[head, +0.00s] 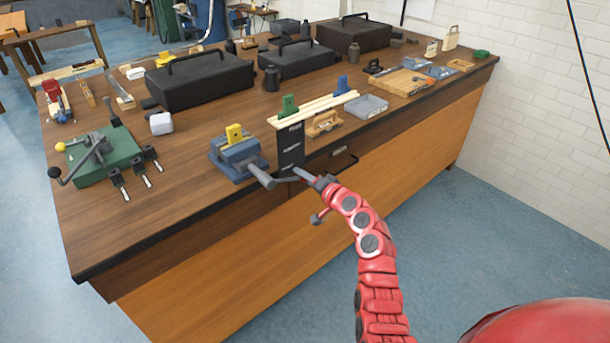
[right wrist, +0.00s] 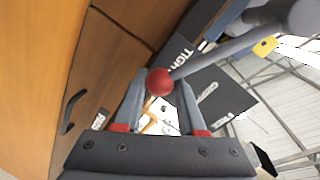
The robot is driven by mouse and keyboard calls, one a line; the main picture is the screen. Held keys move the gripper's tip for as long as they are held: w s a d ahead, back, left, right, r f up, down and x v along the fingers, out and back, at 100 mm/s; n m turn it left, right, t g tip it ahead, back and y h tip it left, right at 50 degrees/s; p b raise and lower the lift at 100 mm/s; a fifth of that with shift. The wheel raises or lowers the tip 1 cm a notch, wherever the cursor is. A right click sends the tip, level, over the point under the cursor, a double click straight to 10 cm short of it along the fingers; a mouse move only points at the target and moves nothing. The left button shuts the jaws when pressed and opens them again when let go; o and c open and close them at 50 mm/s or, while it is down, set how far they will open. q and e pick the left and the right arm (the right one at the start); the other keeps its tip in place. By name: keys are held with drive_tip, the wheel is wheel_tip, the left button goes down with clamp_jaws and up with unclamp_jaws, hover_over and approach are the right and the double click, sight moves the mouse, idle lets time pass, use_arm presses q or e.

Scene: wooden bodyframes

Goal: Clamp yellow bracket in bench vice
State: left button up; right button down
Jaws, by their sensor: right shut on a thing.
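The blue-grey bench vice (head: 225,162) stands at the front edge of the wooden bench. The yellow bracket (head: 234,134) sits upright at the top of the vice, at its jaws; I cannot tell how tightly it is held. It also shows small in the right wrist view (right wrist: 264,46). The grey vice handle (head: 284,180) reaches out past the bench front. My right gripper (head: 308,177) is at the handle's end. In the right wrist view the handle's red ball end (right wrist: 160,82) lies between the fingertips, which are shut on it. My left gripper is not in view.
A dark panel (head: 290,150) with lettering hangs at the bench front, right beside the handle. A pale wooden strip (head: 315,108) with green and blue brackets lies behind it. A green fixture (head: 105,160) stands left. Dark toolboxes (head: 200,82) fill the back.

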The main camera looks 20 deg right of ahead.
drive_tip(key=shift+a+f, duration=0.1)
drive_tip(key=shift+a, duration=0.05)
drive_tip(key=c, duration=0.5)
unclamp_jaws()
drive_tip(key=shift+s+d, duration=0.25)
drive_tip(key=shift+s, duration=0.3)
drive_tip(key=b+v, duration=0.2)
drive_tip(key=v, duration=1.4)
drive_tip(key=shift+s, duration=0.15)
